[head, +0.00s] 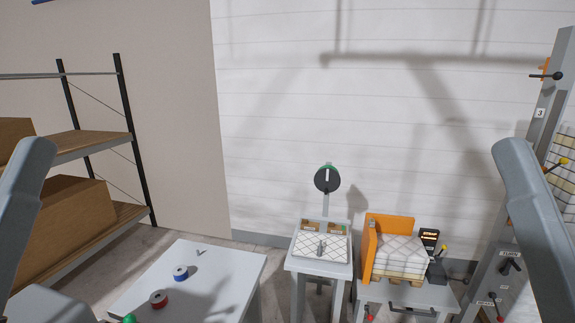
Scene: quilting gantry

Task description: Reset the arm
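Part of my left arm rises along the left edge of the head view, and part of my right arm along the right edge. Neither gripper shows; both are outside the picture. No held object is visible.
A white table (225,268) at lower left carries a blue spool (181,273), a red spool (158,299) and a green item (129,319). A small stand (318,268) holds a quilted pad. Right of it, an orange bracket (372,248) backs stacked quilted pieces (402,258). Shelves (90,145) stand left.

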